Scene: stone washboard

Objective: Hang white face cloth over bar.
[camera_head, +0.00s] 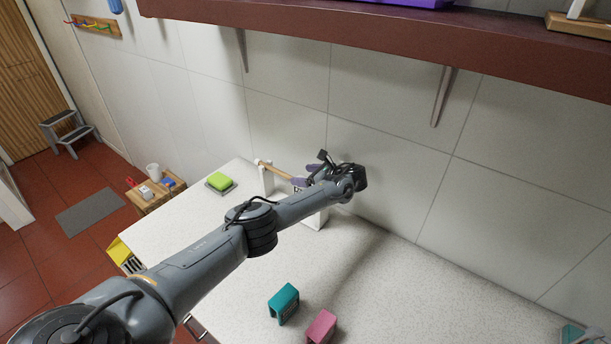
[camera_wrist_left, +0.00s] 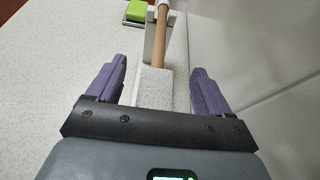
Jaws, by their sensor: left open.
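A wooden bar (camera_head: 275,171) runs between white supports near the wall on the counter. In the left wrist view the bar (camera_wrist_left: 162,45) extends away from a white speckled piece (camera_wrist_left: 154,86), which appears to be the white face cloth lying over the bar's near part. My left gripper (camera_head: 305,178) is open, its purple fingers apart on either side of this white piece. In the wrist view (camera_wrist_left: 158,68) gaps show between the fingers and it. In the head view my left arm hides most of the cloth and the bar's near end. My right gripper is not in view.
A green sponge (camera_head: 219,181) lies on a dish beyond the bar. A teal block (camera_head: 284,302) and a pink block (camera_head: 321,327) stand at the counter's front. A dark red shelf (camera_head: 400,38) overhangs above.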

